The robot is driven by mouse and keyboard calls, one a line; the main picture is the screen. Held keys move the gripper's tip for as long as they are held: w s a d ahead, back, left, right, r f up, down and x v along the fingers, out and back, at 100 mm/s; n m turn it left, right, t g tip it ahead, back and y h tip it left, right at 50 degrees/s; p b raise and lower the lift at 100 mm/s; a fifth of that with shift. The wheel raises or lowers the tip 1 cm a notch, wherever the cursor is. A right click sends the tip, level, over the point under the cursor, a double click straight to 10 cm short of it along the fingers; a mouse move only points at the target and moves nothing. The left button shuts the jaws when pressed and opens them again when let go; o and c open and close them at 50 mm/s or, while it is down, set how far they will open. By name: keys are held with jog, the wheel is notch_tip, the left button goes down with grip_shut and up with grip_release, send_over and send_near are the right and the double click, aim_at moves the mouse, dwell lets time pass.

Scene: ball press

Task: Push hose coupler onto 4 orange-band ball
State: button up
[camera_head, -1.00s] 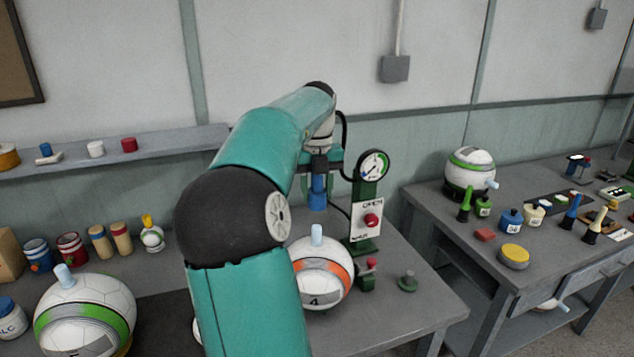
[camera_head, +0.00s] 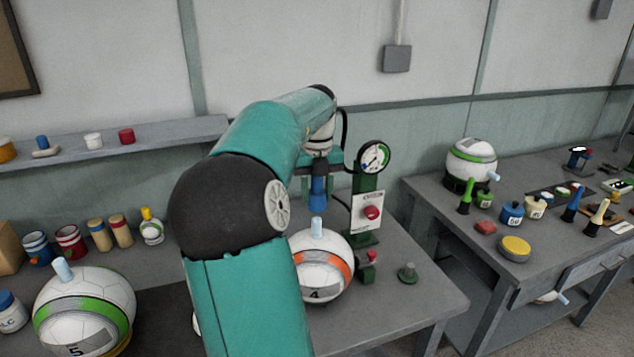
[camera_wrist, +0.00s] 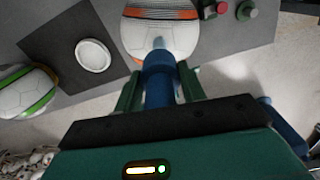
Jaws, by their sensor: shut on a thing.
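The ball with the orange band (camera_head: 321,266) sits on the table, marked 4, with a pale blue valve stem (camera_head: 317,229) standing up from its top. My gripper (camera_head: 318,178) is above it, partly hidden by my arm. It is shut on the blue hose coupler (camera_head: 318,192), which points down over the stem with a small gap in the head view. In the wrist view the blue coupler (camera_wrist: 158,82) lies between the green fingers, its end close to the pale stem (camera_wrist: 158,43) of the orange-band ball (camera_wrist: 183,32).
A gauge post (camera_head: 374,158) with a red button stands just right of the coupler; a dark hose runs near it. A green-band ball (camera_head: 84,312) marked 5 is at left. Small red (camera_head: 370,257) and green fittings stand right of ball 4. The table's front right is clear.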

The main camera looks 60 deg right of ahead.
aim_at(317, 219)
jog(key=shift+w+f, duration=0.1)
jog(key=shift+f, duration=1.35)
jog(key=shift+f, duration=2.15)
dwell(0.3)
jog(key=o, duration=1.1)
jog(key=shift+c, duration=0.2)
notch_tip(317, 219, up, 14)
jog(key=shift+f, duration=0.1)
